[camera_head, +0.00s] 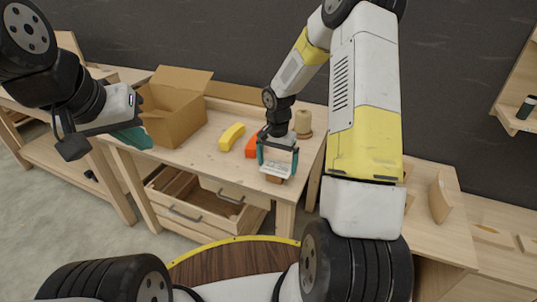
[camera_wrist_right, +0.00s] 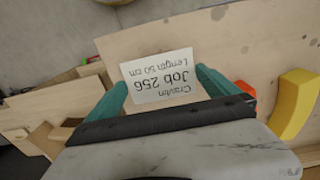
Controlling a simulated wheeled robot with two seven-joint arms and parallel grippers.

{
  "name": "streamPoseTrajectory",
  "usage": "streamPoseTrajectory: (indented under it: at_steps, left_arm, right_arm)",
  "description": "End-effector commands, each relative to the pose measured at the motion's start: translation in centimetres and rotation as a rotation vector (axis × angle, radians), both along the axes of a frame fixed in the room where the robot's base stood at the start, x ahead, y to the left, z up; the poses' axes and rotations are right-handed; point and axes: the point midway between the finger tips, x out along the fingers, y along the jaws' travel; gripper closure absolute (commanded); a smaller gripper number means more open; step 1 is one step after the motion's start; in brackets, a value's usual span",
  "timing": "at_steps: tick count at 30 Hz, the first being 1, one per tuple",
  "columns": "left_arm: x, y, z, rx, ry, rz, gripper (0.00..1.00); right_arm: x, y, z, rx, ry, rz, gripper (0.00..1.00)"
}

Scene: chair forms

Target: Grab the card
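The white card (camera_wrist_right: 160,78) shows in the right wrist view with upside-down text reading "Job 256" and "Length 50 cm".
The wooden table (camera_head: 190,160) carries an open cardboard box (camera_head: 178,115), a yellow object (camera_head: 231,137), an orange object (camera_head: 252,146) and a beige cylinder (camera_head: 303,122). An open drawer (camera_head: 205,200) is below. Bare tabletop lies left of the yellow object.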

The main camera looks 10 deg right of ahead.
Motion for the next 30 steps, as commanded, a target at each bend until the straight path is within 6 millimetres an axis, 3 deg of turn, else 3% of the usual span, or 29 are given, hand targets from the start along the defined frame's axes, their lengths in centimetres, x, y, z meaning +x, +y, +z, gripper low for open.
streamPoseTrajectory:
  at_steps: [1, 6, 18, 26, 30]
  left_arm:
    - [0.0, 0.0, 0.0, 0.000, 0.000, 0.000, 1.00]
    - [0.0, 0.0, 0.0, 0.000, 0.000, 0.000, 1.00]
    - [0.0, 0.0, 0.0, 0.000, 0.000, 0.000, 1.00]
    - [0.0, 0.0, 0.0, 0.000, 0.000, 0.000, 1.00]
    - [0.0, 0.0, 0.0, 0.000, 0.000, 0.000, 1.00]
  right_arm:
    - [0.0, 0.0, 0.0, 0.000, 0.000, 0.000, 0.12]
    - [0.0, 0.0, 0.0, 0.000, 0.000, 0.000, 0.43]
    - [0.1, -0.1, 0.6, 0.001, -0.003, -0.001, 0.43]
    - [0.1, 0.0, 4.2, -0.002, -0.006, 0.000, 0.43]
    - [-2.7, 1.1, 4.4, -0.001, 0.001, 0.004, 0.43]
